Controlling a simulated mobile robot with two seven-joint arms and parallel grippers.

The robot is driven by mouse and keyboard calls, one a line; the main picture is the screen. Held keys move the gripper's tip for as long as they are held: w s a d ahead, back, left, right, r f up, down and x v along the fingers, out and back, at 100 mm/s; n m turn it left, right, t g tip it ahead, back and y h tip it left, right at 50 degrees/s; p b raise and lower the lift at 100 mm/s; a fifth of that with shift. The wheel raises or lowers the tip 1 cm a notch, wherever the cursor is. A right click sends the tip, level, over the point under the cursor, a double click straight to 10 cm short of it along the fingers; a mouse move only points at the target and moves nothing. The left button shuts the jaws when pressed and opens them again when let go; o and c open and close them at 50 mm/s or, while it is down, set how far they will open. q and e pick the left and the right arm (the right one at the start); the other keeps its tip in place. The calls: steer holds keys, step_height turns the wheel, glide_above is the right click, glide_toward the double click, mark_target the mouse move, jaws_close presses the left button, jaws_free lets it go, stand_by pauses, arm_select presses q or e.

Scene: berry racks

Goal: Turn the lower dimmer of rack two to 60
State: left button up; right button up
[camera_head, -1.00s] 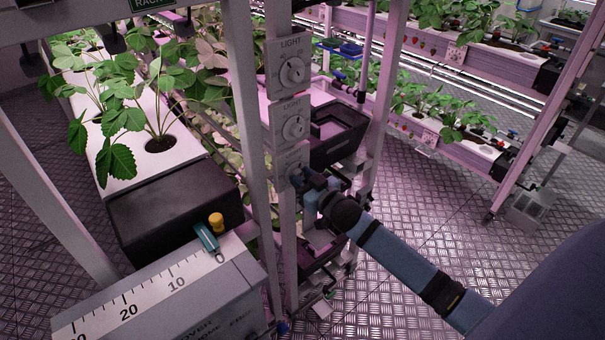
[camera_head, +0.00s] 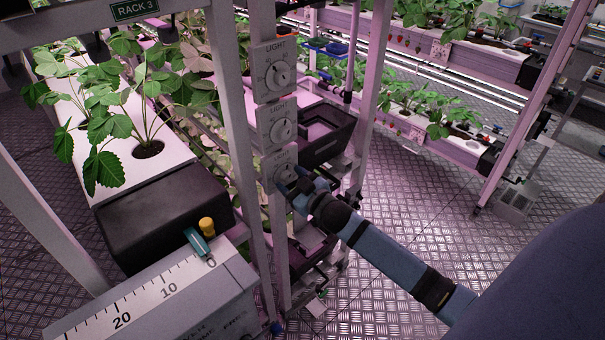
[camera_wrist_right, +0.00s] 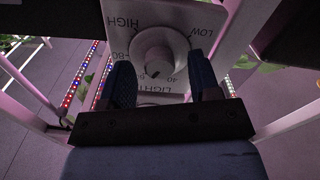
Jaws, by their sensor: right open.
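Three white LIGHT dimmer plates are stacked on a post in the head view: upper (camera_head: 278,74), middle (camera_head: 281,130) and lowest (camera_head: 281,165). My right gripper (camera_head: 290,182) is at the lowest plate and hides part of its dial. In the right wrist view, the round white knob (camera_wrist_right: 158,53) sits between the two dark fingertips of my open right gripper (camera_wrist_right: 160,60). Gaps seem to show on both sides of the knob. HIGH, LOW, 80 and 40 are readable on the plate, upside down. The knob's exact setting is unclear. My left gripper is not in view.
A RACK 3 sign (camera_head: 135,9) hangs at the upper left. A strawberry trough (camera_head: 175,160) and a grey box with a slider scale (camera_head: 150,305) stand left of the post. A black bin (camera_head: 325,135) is just right of it. Open metal floor (camera_head: 400,210) lies to the right.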

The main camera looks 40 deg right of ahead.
steer(key=s+d+b, duration=0.1)
steer(key=s, duration=1.2)
steer(key=shift+s, duration=0.25)
